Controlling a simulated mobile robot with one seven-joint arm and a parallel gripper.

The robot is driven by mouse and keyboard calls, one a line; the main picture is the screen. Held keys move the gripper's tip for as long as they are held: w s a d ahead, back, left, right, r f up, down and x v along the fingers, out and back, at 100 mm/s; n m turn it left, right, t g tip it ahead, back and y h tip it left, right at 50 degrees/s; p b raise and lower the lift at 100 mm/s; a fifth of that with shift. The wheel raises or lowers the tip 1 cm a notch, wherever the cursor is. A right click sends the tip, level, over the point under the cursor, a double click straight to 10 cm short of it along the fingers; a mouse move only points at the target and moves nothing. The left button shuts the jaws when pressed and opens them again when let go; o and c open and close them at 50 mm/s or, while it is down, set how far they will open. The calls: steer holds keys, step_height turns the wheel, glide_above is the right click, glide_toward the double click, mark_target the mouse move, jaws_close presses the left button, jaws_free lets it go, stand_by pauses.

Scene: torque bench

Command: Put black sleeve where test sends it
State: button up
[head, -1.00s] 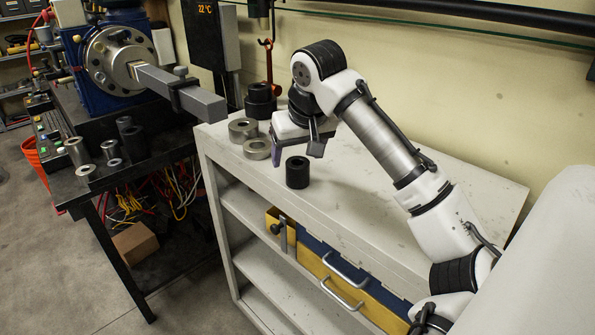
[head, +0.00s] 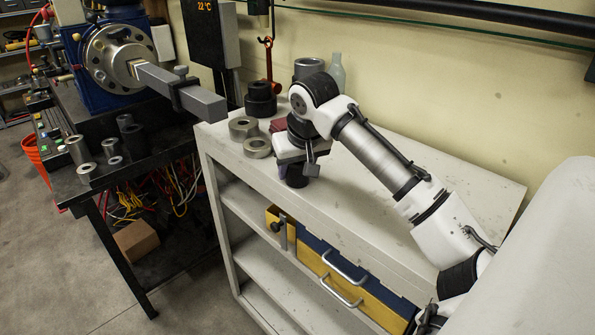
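A black sleeve (head: 296,179) stands on the white cabinet top, near its front edge. My gripper (head: 299,165) is right over it, pointing down, and hides most of it. A grey finger shows at the sleeve's right side. The view does not show whether the fingers touch the sleeve or how far apart they are. The sleeve's bore is hidden.
Steel rings (head: 257,147) and a stack of black rings (head: 260,99) stand left of my gripper. A machine's square bar (head: 180,90) juts toward the cabinet. The cabinet top's right is clear.

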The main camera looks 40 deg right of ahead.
jaws_close()
steer(key=shift+r, duration=0.2)
